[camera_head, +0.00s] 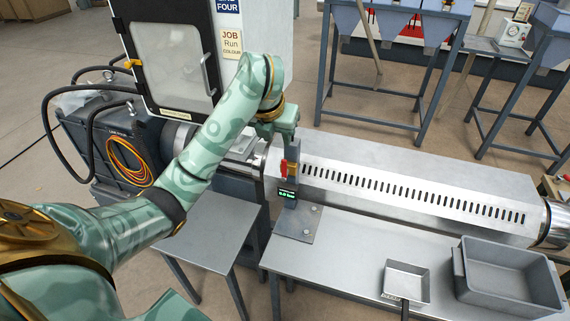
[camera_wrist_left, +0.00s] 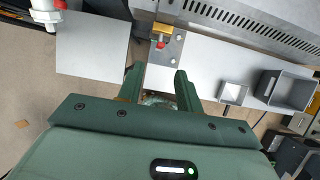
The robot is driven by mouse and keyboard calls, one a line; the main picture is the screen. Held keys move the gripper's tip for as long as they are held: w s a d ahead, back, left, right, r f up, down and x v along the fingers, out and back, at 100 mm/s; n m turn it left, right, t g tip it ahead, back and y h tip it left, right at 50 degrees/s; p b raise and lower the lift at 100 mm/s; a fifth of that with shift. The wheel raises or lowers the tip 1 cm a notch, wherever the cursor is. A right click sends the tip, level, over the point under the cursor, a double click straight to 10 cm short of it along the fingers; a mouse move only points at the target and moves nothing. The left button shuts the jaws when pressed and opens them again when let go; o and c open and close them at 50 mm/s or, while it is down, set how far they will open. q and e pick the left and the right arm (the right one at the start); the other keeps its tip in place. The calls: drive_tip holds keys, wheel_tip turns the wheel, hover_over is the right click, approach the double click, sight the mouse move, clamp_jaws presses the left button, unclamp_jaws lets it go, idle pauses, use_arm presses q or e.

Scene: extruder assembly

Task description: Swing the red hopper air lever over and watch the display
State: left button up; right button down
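The red hopper air lever (camera_head: 284,168) stands upright on a brass valve (camera_head: 293,169) at the front of the extruder. Just below it is a small dark display (camera_head: 287,194) with green text too small to read. The lever's red end also shows in the left wrist view (camera_wrist_left: 160,44), beyond the fingertips. My left gripper (camera_head: 275,131) is above the lever in the head view, apart from it. In the left wrist view its two fingers (camera_wrist_left: 160,88) are spread with nothing between them. My right gripper is in neither view.
The long slotted extruder barrel (camera_head: 420,182) runs right behind the valve. A metal bench (camera_head: 345,252) in front holds a small pan (camera_head: 407,282) and a grey bin (camera_head: 508,275). A bare side table (camera_head: 208,230) stands left. A control cabinet (camera_head: 262,30) rises behind my arm.

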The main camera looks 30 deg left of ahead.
sight(285, 165)
use_arm(q)
drive_tip(key=b+x, duration=0.2)
drive_tip(key=x, duration=0.6)
drive_tip(key=b+x, duration=0.2)
drive_tip(key=x, duration=0.6)
drive_tip(key=shift+d+f+b, duration=0.2)
drive_tip(key=shift+b, duration=0.2)
clamp_jaws()
